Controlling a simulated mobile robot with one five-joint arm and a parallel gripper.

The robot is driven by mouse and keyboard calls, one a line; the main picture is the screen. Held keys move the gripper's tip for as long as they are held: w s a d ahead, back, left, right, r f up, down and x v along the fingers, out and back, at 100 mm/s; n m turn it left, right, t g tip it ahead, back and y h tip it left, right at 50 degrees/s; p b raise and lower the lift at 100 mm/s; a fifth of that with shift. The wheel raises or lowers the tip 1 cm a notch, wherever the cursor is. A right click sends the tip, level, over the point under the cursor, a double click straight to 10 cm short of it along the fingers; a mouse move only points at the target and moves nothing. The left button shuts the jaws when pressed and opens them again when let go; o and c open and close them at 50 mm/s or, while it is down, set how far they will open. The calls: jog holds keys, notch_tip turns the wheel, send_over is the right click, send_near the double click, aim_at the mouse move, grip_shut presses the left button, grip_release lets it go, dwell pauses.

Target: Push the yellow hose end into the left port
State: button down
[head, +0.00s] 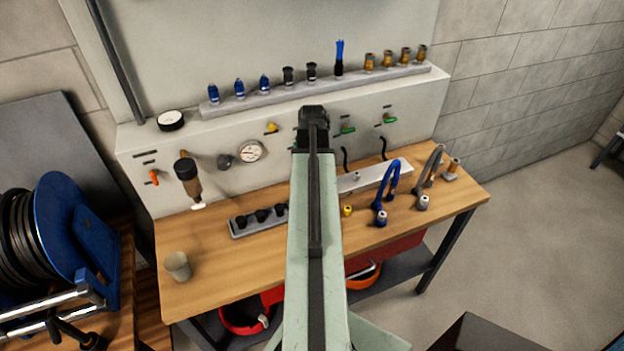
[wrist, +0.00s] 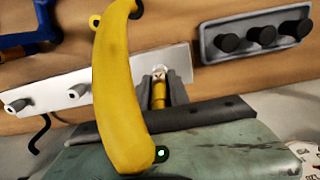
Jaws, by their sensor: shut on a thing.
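My gripper (wrist: 159,85) is shut on the yellow hose end (wrist: 160,97), whose tip points at the white port plate (wrist: 115,75). A pale round shape (wrist: 158,72) shows just past the tip; I cannot tell whether the end is in a port or only in front of it. The yellow hose (wrist: 120,100) bows large across the wrist view. In the head view my arm hides the held end; my gripper (head: 313,115) is seen from behind, and the plate (head: 400,168) shows right of the arm. A small yellow piece (head: 347,210) sits on the bench beside it.
A blue hose (head: 390,190) and a grey hose (head: 433,165) stand to the right. A grey tray with dark plugs (head: 240,228) lies left of the arm. A cup (head: 177,266) is at the bench's left.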

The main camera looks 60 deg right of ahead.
jog(key=shift+f, duration=0.3)
jog(key=c, duration=1.1)
grip_release()
jog(key=shift+c, duration=0.2)
notch_tip(320, 180, up, 8)
jog(key=p, duration=0.7)
